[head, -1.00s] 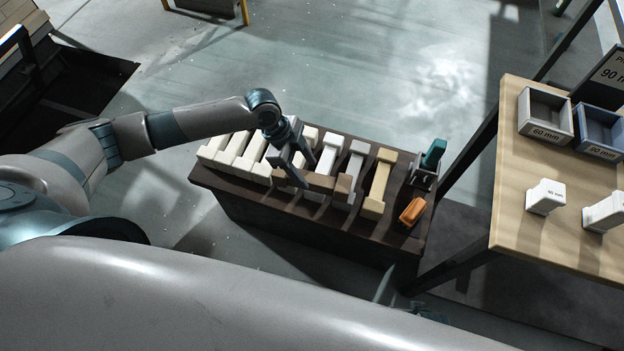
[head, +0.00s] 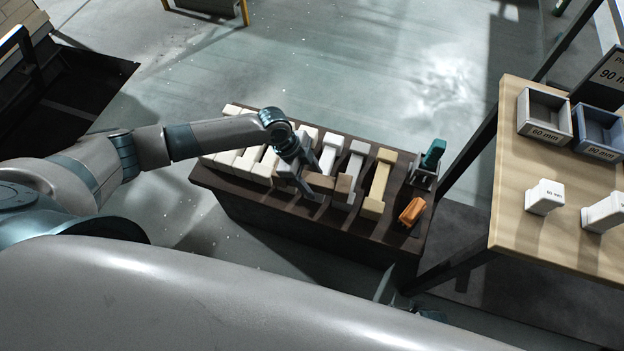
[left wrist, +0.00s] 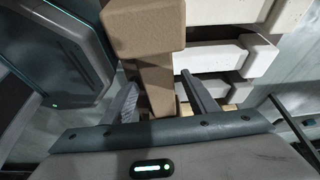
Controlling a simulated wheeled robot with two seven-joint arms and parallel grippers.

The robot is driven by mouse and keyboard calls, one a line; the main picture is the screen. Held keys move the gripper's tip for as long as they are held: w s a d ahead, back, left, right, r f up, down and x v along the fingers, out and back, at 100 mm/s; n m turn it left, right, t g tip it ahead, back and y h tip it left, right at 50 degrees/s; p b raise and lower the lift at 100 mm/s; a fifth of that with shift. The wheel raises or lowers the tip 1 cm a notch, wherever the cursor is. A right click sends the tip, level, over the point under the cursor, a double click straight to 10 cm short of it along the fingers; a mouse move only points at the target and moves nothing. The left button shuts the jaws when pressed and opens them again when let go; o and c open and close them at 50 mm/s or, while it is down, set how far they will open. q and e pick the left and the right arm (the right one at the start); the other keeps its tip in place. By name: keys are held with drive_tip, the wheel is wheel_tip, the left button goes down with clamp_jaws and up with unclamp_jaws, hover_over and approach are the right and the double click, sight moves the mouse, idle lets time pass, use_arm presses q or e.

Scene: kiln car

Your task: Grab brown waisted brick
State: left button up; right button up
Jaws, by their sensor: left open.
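In the left wrist view the two fingers (left wrist: 160,98) stand on either side of the waist. Contact cannot be told. A small part of what looks like my right gripper shows at the bottom; its jaws are unclear.
White bricks (head: 240,158), a tan brick (head: 380,181), an orange object (head: 411,211) and a teal-handled tool (head: 433,154) are on the deck. A wooden table (head: 520,205) with a grey tray (head: 544,117) and a blue tray (head: 600,130) stands at right.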

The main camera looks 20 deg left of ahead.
sight(317, 180)
drive_tip(key=shift+s, duration=0.25)
use_arm(q)
clamp_jaws()
use_arm(e)
drive_tip(key=shift+s+f, duration=0.1)
drive_tip(key=shift+s, duration=0.25)
use_arm(q)
drive_tip(key=shift+r, duration=0.15)
use_arm(e)
drive_tip(key=shift+w, duration=0.1)
use_arm(q)
drive_tip(key=shift+r, duration=0.5)
drive_tip(key=r, duration=0.3)
drive_tip(key=shift+s+d+r, duration=0.1)
drive_tip(key=shift+s+d, duration=0.05)
drive_tip(key=shift+s, duration=0.05)
drive_tip(key=s+d+r, duration=0.3)
drive_tip(key=s+r, duration=0.3)
drive_tip(key=s, duration=0.4)
drive_tip(key=shift+s+d+r+p, duration=0.3)
drive_tip(key=shift+d, duration=0.1)
use_arm(e)
drive_tip(key=shift+d+f, duration=0.1)
drive_tip(key=shift+f, duration=0.55)
